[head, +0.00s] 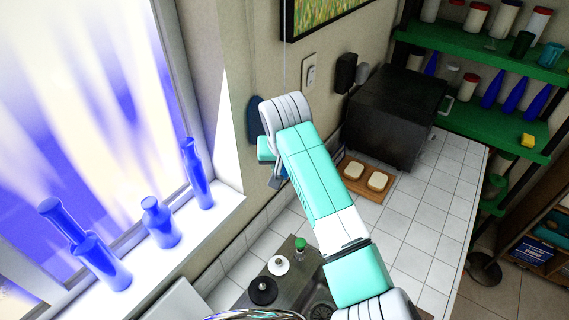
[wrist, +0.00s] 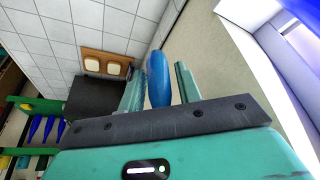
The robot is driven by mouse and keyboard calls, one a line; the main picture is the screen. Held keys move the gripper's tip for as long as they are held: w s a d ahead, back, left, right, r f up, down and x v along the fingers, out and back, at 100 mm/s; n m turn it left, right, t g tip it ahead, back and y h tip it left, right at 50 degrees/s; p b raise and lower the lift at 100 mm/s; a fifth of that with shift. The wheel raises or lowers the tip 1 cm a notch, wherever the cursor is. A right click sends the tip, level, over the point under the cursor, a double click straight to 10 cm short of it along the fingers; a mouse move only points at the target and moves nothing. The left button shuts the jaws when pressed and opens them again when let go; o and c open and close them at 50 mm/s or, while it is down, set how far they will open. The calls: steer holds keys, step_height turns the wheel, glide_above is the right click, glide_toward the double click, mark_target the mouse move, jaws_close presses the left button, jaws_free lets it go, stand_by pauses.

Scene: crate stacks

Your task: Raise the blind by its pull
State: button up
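In the wrist view, a rounded, elongated blue pull (wrist: 158,82) stands between the two fingers of my gripper (wrist: 159,63). The fingers are apart, and a gap shows on each side of the pull. In the head view, my arm hides most of my gripper (head: 275,172), which is near the wall beside the window. A thin cord (head: 284,68) runs down the wall behind my arm. A dark blue rounded shape (head: 254,120) shows left of the arm; I cannot tell if it is the pull. The blind itself cannot be made out.
Several blue bottles (head: 161,222) stand on the window sill (head: 215,212). A black oven (head: 391,112) and a wooden board (head: 352,182) with two pale slices are on the white tiled counter (head: 421,213). A sink is below my arm. Green shelves (head: 465,48) hold jars and bottles.

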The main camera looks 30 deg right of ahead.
steer(key=shift+o, duration=0.5)
steer(key=b+v, duration=0.1)
steer(key=v, duration=0.6)
steer(key=shift+s+r, duration=0.15)
steer(key=shift+r, duration=0.2)
steer(key=shift+a, duration=0.1)
